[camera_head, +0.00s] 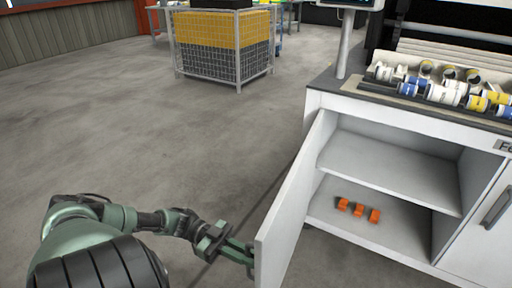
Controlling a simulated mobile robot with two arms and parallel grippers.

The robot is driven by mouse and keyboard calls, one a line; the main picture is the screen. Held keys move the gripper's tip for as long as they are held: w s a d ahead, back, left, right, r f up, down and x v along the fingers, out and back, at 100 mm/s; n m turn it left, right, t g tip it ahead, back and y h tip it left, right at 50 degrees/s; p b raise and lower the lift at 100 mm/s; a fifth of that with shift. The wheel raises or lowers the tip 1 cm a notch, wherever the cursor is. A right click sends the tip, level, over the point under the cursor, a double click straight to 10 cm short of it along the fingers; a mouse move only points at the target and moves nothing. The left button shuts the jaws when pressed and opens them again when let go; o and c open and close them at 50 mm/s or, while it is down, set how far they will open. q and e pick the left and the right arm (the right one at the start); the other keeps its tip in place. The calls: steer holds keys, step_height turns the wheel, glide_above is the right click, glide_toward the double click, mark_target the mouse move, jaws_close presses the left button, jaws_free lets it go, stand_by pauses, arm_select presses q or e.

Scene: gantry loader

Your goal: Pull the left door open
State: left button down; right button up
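The left door (289,213) of the white cabinet (314,101) stands swung wide open toward me, showing a shelf and a lower floor inside. My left gripper (250,256) is at the outer face of the door, near its free edge. The door hides the fingertips, so I cannot tell whether they touch or hold a handle. The door's handle is not visible. My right gripper is not in view.
Several small orange objects (358,210) lie on the cabinet floor. The right door (484,232) is shut, with a dark handle (497,206). Rolls and tools (440,88) lie on the countertop. A wire cage (222,48) stands at the back. The floor (150,130) left of the door is clear.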

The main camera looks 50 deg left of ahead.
arm_select(q)
steer(key=shift+s+a, duration=0.2)
steer(key=shift+a, duration=0.2)
steer(key=shift+f, duration=0.1)
steer(key=c, duration=1.5)
jaws_free()
steer(key=shift+o, duration=0.2)
steer(key=v, duration=0.7)
steer(key=shift+a+b, duration=0.4)
steer(key=shift+s, duration=0.1)
